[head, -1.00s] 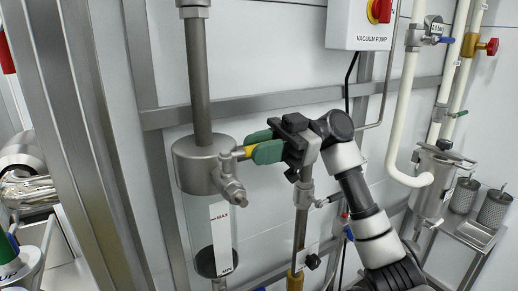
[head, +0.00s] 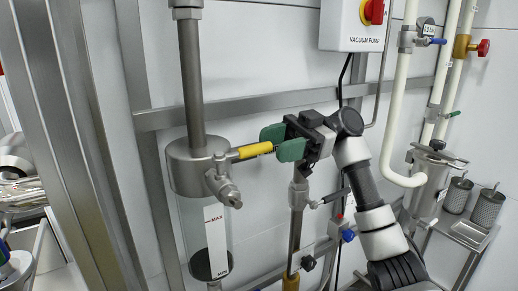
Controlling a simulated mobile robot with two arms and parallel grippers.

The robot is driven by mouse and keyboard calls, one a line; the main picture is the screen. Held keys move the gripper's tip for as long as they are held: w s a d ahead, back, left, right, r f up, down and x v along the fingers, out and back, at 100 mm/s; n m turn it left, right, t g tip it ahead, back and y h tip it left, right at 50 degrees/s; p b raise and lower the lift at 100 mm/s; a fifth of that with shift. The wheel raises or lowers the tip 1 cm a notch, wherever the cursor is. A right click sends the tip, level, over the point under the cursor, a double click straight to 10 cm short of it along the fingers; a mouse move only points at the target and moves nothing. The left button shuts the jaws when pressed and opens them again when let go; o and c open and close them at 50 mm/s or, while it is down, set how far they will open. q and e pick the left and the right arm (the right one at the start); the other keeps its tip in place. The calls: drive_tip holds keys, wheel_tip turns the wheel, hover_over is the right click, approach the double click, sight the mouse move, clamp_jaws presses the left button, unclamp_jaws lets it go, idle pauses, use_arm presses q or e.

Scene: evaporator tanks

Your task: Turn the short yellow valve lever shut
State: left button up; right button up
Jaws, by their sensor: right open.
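The short yellow valve lever (head: 254,150) sticks out to the right, slightly upward, from the valve (head: 224,183) on the side of a steel-capped sight-glass vessel (head: 188,165). Its yellow sleeve shows along most of its length. My right gripper (head: 280,143) is at the lever's outer end, with its green fingers spread apart. The lever's tip reaches the gap between the fingers; I cannot tell whether either finger touches it. My left gripper is not in view.
A vacuum pump box (head: 351,24) with a red knob hangs above my right gripper. A vertical pipe (head: 295,215) with a small black-ended handle stands just below it. A steel rail (head: 270,103) runs behind. White pipes (head: 405,110) and a side shelf (head: 474,233) are at the right.

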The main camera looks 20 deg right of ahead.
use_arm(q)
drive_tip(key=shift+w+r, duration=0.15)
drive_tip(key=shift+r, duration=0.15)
use_arm(e)
drive_tip(key=v, duration=0.5)
drive_tip(key=shift+d, duration=0.3)
